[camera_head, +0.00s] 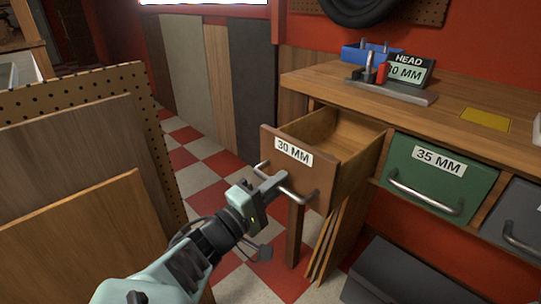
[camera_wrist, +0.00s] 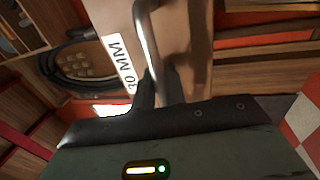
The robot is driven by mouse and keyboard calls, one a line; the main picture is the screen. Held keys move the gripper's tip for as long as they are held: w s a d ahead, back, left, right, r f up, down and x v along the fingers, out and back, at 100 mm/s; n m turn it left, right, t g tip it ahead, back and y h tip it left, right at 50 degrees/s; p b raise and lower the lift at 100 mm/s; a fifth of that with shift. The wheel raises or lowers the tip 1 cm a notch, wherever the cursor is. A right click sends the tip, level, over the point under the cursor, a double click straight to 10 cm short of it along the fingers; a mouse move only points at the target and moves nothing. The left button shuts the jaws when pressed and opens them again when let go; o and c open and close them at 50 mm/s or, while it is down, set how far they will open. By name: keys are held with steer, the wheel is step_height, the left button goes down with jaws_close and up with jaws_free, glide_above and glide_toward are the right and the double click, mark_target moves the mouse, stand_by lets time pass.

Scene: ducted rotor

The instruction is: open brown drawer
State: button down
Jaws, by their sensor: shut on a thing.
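The brown drawer (camera_head: 292,173), labelled 30 MM, is pulled well out of the wooden workbench, and its empty-looking inside shows from above. Its metal bar handle (camera_head: 300,196) runs across the front. My gripper (camera_head: 277,186) is at the middle of the handle, shut on it. In the wrist view the handle (camera_wrist: 147,35) runs down between my gripper's dark fingers (camera_wrist: 160,92), with the brown drawer front (camera_wrist: 192,50) and its label behind. The fingertips are partly hidden there.
A green drawer (camera_head: 432,174) labelled 35 MM and a grey drawer (camera_head: 515,225) are shut at the right. Wooden panels (camera_head: 90,235) stand close on the left of my arm. Checkered floor (camera_head: 205,170) lies open between them. The workbench top (camera_head: 440,98) holds a small stand and a blue bin.

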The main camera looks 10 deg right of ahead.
steer(key=shift+s+a, duration=0.25)
steer(key=shift+a, duration=0.05)
steer(key=c, duration=1.5)
jaws_free()
steer(key=shift+c, duration=0.2)
steer(key=v, duration=1.7)
steer(key=shift+s+a+f, duration=0.1)
steer(key=shift+f, duration=0.05)
